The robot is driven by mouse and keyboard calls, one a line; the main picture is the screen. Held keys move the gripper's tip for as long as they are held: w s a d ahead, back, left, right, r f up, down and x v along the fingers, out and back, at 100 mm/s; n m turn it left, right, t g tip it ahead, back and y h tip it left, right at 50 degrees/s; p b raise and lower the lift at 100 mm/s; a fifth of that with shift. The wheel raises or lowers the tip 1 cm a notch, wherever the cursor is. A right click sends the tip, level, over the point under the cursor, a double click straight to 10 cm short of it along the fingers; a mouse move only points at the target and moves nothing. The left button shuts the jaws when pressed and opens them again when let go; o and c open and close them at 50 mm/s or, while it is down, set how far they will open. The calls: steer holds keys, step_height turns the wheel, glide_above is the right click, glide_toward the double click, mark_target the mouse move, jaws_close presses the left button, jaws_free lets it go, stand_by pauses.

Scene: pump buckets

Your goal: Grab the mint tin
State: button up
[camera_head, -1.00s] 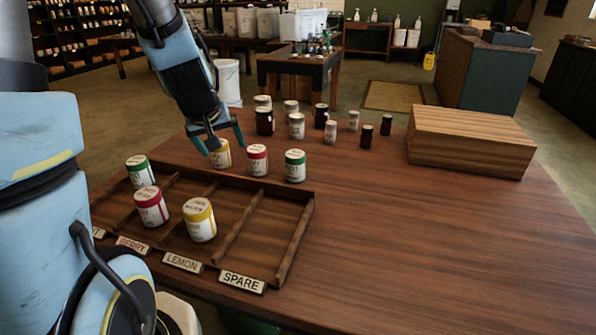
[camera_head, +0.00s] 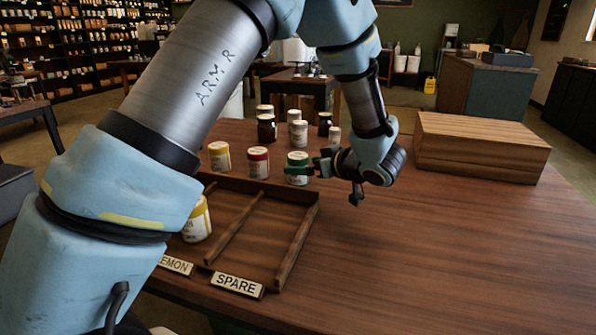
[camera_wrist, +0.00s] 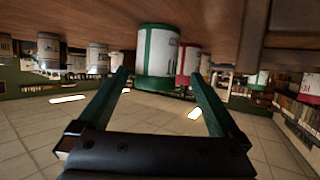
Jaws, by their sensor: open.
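The mint tin, white with a green lid (camera_head: 297,160), stands upright on the table behind the tray, at the right end of a row of three tins. In the wrist view the green-banded tin (camera_wrist: 157,55) appears upside down, ahead of and between the spread fingers. My gripper (camera_wrist: 157,77) is open and low over the table, reaching in from the tin's right in the head view. One finger partly overlaps the tin there. I cannot tell whether it touches. The tray's left part, where a second green-lidded tin stood earlier, is hidden by my arm.
A red-lidded tin (camera_head: 258,162) and a yellow-lidded tin (camera_head: 219,156) stand left of the mint tin. The wooden tray (camera_head: 294,245) lies in front, with a yellow tin (camera_head: 197,221) in it. Several jars stand behind. A wooden box (camera_head: 480,148) is at right; the right tabletop is clear.

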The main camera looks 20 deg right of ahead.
mark_target(291, 165)
steer(key=x, duration=0.7)
steer(key=shift+w+d+f+p, duration=0.15)
steer(key=shift+w+p, duration=0.15)
steer(key=c, duration=1.5)
